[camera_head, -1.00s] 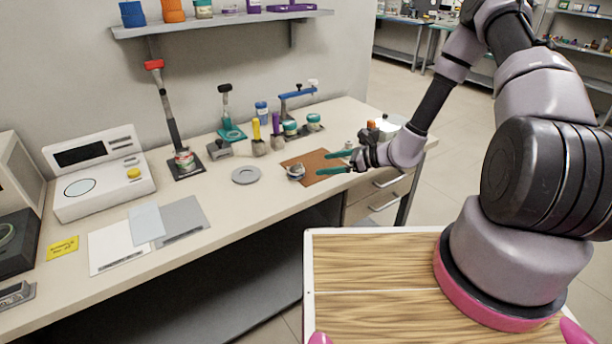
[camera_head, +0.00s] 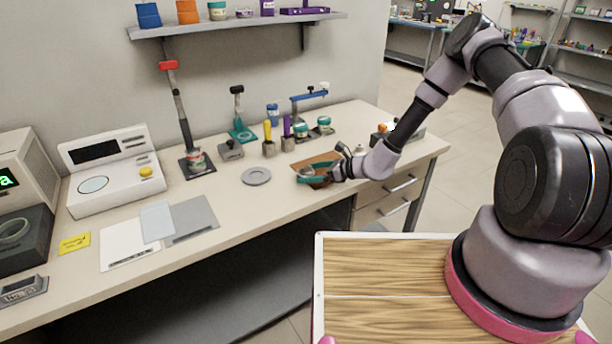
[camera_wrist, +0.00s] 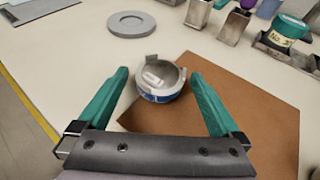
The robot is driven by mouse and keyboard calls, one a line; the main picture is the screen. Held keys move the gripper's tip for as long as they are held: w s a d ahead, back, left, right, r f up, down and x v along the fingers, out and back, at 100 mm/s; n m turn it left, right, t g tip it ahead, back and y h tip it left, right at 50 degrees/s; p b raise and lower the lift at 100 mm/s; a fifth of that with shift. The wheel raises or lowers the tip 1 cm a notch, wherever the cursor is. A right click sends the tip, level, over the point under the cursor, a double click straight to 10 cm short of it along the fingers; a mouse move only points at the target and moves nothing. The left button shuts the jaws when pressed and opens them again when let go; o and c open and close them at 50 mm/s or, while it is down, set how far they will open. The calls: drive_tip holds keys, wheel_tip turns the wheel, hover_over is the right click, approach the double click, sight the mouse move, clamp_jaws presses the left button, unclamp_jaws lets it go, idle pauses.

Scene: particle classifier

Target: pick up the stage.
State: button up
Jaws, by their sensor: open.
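A small round grey cup with notches in its rim and a blue band at its base, which I take to be the stage (camera_wrist: 172,72), sits at the edge of a brown mat (camera_wrist: 250,105) on the bench. In the head view the stage (camera_head: 305,171) is partly covered by my fingers. My gripper (camera_wrist: 160,76) has two green fingers spread wide, one on each side of the stage. Gaps show between it and both fingers. The gripper (camera_head: 302,173) is low over the bench in the head view.
A flat grey ring (camera_wrist: 131,24) lies beyond the stage. A balance-like white instrument (camera_head: 110,170) stands at left. Bench near the sheets' right is mostly clear.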

drive_tip(key=shift+w, duration=0.1)
drive_tip(key=c, duration=1.5)
